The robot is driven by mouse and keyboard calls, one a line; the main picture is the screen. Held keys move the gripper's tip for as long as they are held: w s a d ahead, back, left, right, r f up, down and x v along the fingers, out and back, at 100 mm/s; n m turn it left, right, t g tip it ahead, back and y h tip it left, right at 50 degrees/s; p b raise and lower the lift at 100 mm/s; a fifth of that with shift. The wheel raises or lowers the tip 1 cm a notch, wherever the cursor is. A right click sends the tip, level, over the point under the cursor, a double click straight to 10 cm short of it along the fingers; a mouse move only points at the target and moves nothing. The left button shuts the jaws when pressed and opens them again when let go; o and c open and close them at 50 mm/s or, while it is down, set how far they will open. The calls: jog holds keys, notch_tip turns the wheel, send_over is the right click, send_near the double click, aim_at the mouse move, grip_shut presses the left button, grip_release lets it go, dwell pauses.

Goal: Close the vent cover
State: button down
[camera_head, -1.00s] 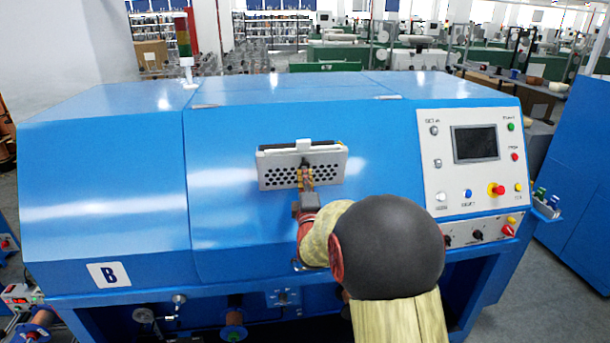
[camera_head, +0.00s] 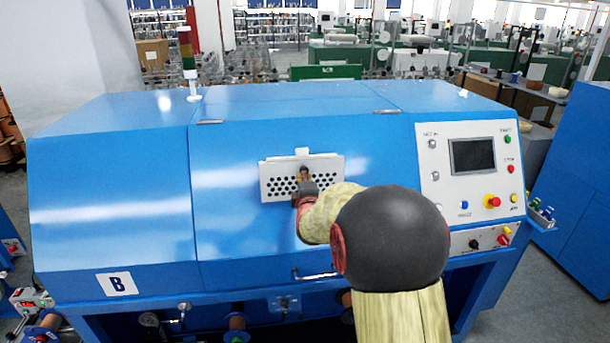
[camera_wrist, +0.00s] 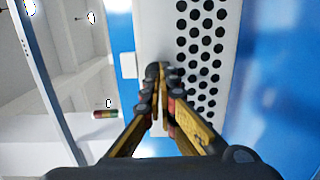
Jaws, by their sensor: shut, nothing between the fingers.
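The vent cover (camera_head: 273,187) is a white plate with rows of dark holes, set in the sloping blue front of the machine. In the head view it lies flat against the blue panel, with no dark gap along its top edge. A small white tab (camera_head: 302,152) stands above its top edge. My gripper (camera_head: 304,172) is shut and empty, its fingertips at the upper middle of the cover. In the wrist view the shut fingertips (camera_wrist: 155,70) are at the perforated plate (camera_wrist: 203,50), seemingly touching it; contact is not certain. My arm hides part of the panel below the cover.
The machine's blue hood (camera_head: 110,190) spreads on both sides of the cover. A control panel (camera_head: 470,165) with a screen, buttons and a red knob is to the right. A signal lamp (camera_head: 188,55) stands on top at the left. A handle (camera_head: 315,275) sits below.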

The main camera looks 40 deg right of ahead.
aim_at(302, 161)
jog(key=shift+w+d+r+g+y+p, duration=0.35)
jog(key=shift+w+r+g+p, duration=0.15)
jog(key=shift+p, duration=0.7)
jog(key=shift+w+d+r+g+y+p, duration=0.3)
jog(key=shift+w+r+g+p, duration=0.15)
jog(key=shift+p, duration=0.75)
jog(key=p, duration=0.1)
jog(key=w+p, duration=0.1)
jog(key=p, duration=0.1)
jog(key=shift+w+d+r+g+y, duration=0.2)
jog(key=shift+w+d+g+y, duration=0.05)
jog(key=shift+d+g+y, duration=0.15)
jog(key=shift+w+d+f, duration=0.1)
jog(key=shift+w, duration=0.1)
jog(key=shift+w+d+p, duration=0.45)
jog(key=shift+w+p, duration=0.2)
jog(key=shift+p, duration=0.35)
